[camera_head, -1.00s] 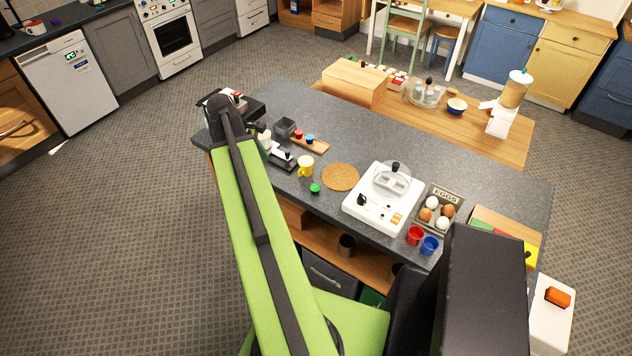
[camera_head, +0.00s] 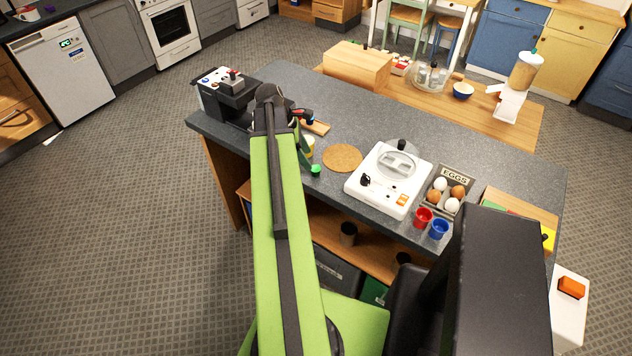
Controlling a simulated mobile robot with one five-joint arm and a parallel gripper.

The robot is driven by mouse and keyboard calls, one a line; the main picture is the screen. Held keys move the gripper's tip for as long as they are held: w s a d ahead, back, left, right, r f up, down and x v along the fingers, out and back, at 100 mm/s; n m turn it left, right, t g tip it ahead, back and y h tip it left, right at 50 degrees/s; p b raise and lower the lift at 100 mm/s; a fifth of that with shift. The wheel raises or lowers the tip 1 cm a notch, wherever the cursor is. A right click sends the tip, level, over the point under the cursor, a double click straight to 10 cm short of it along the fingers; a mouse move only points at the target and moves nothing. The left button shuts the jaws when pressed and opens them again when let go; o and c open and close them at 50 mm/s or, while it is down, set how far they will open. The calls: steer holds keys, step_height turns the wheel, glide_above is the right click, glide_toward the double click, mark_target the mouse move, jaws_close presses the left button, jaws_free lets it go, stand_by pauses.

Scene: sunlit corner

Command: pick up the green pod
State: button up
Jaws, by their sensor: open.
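The green pod (camera_head: 316,170) is a small bright green piece on the dark countertop (camera_head: 400,138), near its front edge. It is left of the round cork mat (camera_head: 342,158). My gripper (camera_head: 305,158) points down just left of the pod, mostly hidden behind my green arm. It is open. A dark part of it reaches close to the pod; I cannot tell whether they touch. The yellow mug (camera_head: 310,146) stands just behind and is partly covered by my gripper.
A black coffee machine (camera_head: 225,92) stands at the counter's left end. A white appliance (camera_head: 385,180), eggs in a tray (camera_head: 446,195), a red cup (camera_head: 423,217) and a blue cup (camera_head: 438,229) stand to the right.

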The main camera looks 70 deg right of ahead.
mark_target(315, 168)
steer(key=shift+s+d+f, duration=0.1)
steer(key=shift+s+f, duration=0.05)
steer(key=shift+f, duration=0.25)
steer(key=b+x, duration=0.5)
steer(key=shift+d+f, duration=0.1)
steer(key=shift+f, duration=0.1)
steer(key=shift+r, duration=0.2)
jaws_close()
